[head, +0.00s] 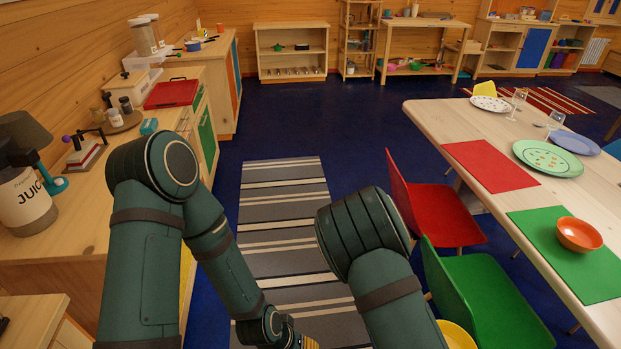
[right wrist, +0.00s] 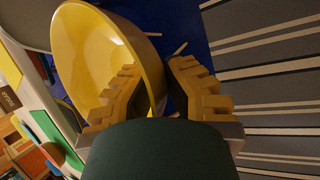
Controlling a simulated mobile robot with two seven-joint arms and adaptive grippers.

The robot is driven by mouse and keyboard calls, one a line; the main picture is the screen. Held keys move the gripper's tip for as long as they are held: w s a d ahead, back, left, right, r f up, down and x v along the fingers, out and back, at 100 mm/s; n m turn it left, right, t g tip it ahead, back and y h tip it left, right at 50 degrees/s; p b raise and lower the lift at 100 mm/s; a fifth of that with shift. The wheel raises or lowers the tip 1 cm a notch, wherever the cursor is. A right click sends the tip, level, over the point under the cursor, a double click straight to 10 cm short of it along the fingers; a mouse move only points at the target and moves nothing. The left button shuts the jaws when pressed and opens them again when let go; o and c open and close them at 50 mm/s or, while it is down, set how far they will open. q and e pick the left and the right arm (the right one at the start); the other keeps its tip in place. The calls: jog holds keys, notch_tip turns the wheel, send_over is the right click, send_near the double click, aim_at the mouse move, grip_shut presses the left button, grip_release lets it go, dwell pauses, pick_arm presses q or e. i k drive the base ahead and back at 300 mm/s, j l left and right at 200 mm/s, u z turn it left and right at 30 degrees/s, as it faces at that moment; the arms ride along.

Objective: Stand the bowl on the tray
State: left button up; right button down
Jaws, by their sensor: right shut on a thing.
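The yellow bowl (right wrist: 105,45) fills the upper left of the right wrist view, tilted on its side. My right gripper (right wrist: 160,95) is shut on its wall, one finger on either side. In the head view only part of the yellow bowl (head: 457,337) shows at the bottom edge, beyond my right forearm; the right gripper is hidden there. My left gripper (head: 309,343) shows only as a bit of yellow finger at the bottom edge, so its opening is unclear. A red, flat, tray-like thing (head: 171,93) lies on the left counter; I cannot tell for certain that it is the tray.
An orange bowl (head: 579,234) sits on a green mat (head: 541,238) on the right-hand table (head: 440,117). Red (head: 405,203) and green (head: 482,296) chairs stand beside it. A juice container (head: 25,203) is on the left counter. The striped rug (head: 283,215) between is clear.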

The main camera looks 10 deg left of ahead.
aim_at(173, 94)
jog(key=i+u, duration=0.65)
jog(key=i+z, duration=0.15)
jog(key=i, duration=3.55)
jog(key=i+l+u, duration=0.2)
jog(key=i, duration=1.05)
jog(key=i+j+z, duration=0.1)
jog(key=z, duration=0.35)
jog(key=i+j+z, duration=0.15)
jog(key=z, duration=0.35)
jog(key=i+z, duration=0.1)
jog(key=z, duration=2.6)
